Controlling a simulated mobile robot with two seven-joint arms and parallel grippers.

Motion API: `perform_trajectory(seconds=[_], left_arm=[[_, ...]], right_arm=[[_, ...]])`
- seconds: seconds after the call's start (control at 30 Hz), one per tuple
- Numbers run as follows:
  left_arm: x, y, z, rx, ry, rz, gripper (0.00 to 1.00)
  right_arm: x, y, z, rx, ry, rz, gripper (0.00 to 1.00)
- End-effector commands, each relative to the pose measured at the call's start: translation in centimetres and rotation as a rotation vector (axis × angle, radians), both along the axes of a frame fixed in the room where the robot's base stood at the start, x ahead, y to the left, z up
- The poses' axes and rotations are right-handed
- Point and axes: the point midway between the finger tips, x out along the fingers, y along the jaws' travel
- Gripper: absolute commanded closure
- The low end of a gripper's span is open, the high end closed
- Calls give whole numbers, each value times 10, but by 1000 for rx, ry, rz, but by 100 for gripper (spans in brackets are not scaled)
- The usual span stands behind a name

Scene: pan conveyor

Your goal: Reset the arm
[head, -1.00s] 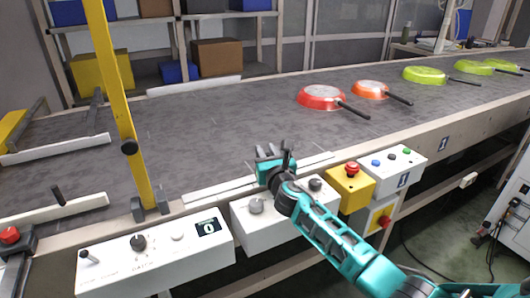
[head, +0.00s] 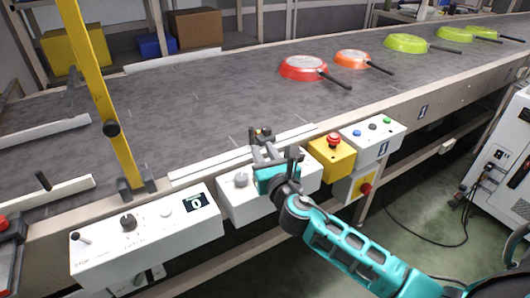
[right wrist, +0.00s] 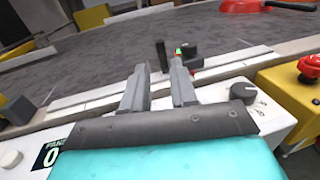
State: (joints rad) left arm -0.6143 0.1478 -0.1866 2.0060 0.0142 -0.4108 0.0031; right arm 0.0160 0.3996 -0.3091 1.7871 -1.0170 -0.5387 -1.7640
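My right arm reaches in from the lower right in the head view. Its teal gripper (head: 275,150) is above the back part of a white control box (head: 235,198) with grey knobs, by the conveyor's near edge. In the right wrist view the two grey fingers (right wrist: 158,82) are apart, with nothing between them. A dark upright lever and a small part with a green light (right wrist: 182,50) show just beyond the fingers. Whether the fingers touch anything is unclear. My left gripper is not in view.
A red pan (head: 303,68), an orange pan (head: 351,60) and several green pans (head: 405,44) lie on the conveyor (head: 200,105). A yellow box with a red button (head: 333,140) stands right of the gripper. A yellow post (head: 95,90) rises at left.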

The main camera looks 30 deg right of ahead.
Motion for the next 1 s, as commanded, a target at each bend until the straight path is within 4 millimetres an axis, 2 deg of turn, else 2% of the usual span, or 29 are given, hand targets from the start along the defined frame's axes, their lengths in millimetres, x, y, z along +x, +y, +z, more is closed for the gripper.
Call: perform_trajectory(seconds=[0.17,0.67,0.77,0.83,0.97,1.0], left_arm=[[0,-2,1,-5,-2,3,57],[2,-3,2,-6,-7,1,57],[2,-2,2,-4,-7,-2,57],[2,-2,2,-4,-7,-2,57],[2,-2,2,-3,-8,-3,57],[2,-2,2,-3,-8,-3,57]], right_arm=[[-7,1,0,0,-1,0,73],[-8,1,-1,19,1,-5,73],[-17,-1,-6,156,11,-41,73],[-31,-5,-14,347,23,-100,73],[-72,-9,-40,859,53,-289,73],[-88,-9,-49,1025,61,-364,73]])
